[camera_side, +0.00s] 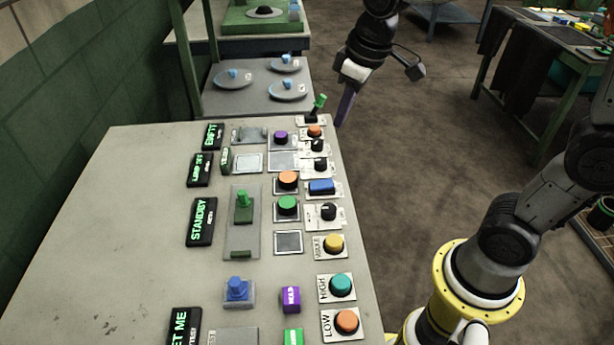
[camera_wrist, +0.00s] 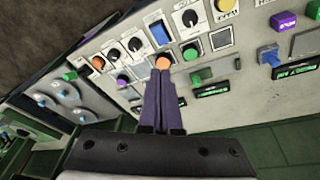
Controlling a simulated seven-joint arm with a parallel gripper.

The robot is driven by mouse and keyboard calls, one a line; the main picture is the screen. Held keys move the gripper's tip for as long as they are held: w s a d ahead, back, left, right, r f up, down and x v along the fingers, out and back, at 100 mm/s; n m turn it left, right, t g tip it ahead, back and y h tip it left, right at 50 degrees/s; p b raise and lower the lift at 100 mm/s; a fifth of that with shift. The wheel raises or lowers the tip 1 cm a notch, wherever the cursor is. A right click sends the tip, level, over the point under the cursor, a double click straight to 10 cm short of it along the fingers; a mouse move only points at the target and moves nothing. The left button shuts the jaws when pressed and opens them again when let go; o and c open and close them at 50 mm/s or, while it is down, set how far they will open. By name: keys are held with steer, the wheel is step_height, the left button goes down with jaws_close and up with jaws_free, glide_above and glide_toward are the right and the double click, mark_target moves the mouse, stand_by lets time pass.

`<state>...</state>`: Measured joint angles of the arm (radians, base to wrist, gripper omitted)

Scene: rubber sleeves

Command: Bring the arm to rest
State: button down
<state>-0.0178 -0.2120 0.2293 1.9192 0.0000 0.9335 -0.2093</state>
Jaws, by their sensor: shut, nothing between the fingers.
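My gripper (camera_side: 345,106) hangs in the air past the far right corner of the control table in the side view, with its fingers pointing down. In the wrist view my gripper (camera_wrist: 163,73) shows two long purple-grey fingers pressed together with nothing between them. The fingertips overlap an orange button (camera_wrist: 163,62) in that view, but the side view shows them off to the right of the panel. My arm runs from the yellow base at the lower right and partly leaves the top of the side view.
The control table (camera_side: 110,230) carries several buttons, knobs, switches and lit displays such as the STANDBY display (camera_side: 201,222). A green-handled lever (camera_side: 319,102) stands close to my fingers. A grey side table (camera_side: 255,100) holds round lids behind. Open floor (camera_side: 410,170) lies to the right.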

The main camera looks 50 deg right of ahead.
steer(key=s+m+t, duration=0.2)
steer(key=s, duration=1.5)
steer(key=shift+d+f, duration=0.3)
